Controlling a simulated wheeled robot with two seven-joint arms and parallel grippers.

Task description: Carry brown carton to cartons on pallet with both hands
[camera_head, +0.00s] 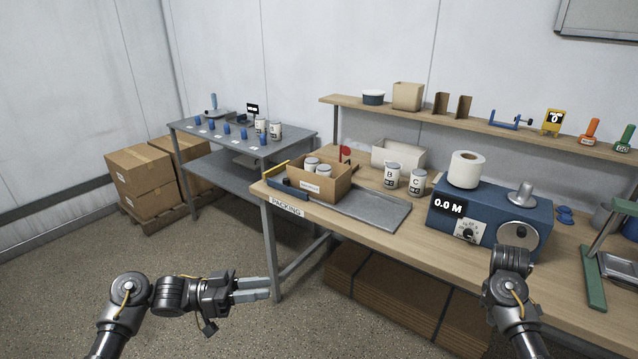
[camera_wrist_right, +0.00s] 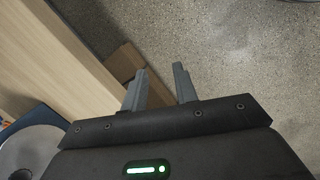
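The brown carton (camera_head: 338,186) is open-topped with a white label on its front. It stands at the left end of the packing table, with white cans (camera_head: 312,163) inside. The cartons on the pallet (camera_head: 142,170) are closed, taped and stacked at the far left; the wooden pallet (camera_head: 152,220) lies on the floor. My left gripper (camera_head: 268,289) is empty, its fingers slightly apart, in front of the table and below the carton. My right gripper (camera_wrist_right: 161,70) is open and empty in the right wrist view; its fingers are hidden in the head view.
The packing table (camera_head: 385,231) also bears a grey tray (camera_head: 372,208), cans B (camera_head: 392,178) and C (camera_head: 417,184), and a blue machine (camera_head: 480,214). Flat cardboard (camera_head: 400,300) is stacked beneath. A grey side table (camera_head: 225,150) stands near the pallet. The floor at front left is clear.

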